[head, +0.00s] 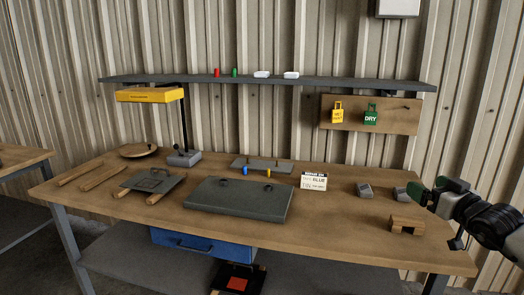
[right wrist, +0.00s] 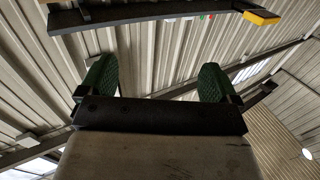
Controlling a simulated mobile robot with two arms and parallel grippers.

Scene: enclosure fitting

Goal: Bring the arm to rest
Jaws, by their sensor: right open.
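My right gripper (head: 430,190) is at the right side of the head view, above the right end of the wooden workbench (head: 350,225). In the right wrist view its two green-padded fingers (right wrist: 157,82) stand wide apart with nothing between them. That view faces up toward the corrugated wall and roof, with the shelf's underside at the top. My left gripper is in neither view.
Small grey blocks (head: 365,190) and a wooden bridge block (head: 406,225) lie near my right gripper. A grey enclosure slab (head: 238,200) lies mid-bench, with a small sign (head: 314,181) behind it. A wall shelf (head: 330,84) and a tag board (head: 400,117) are behind the bench.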

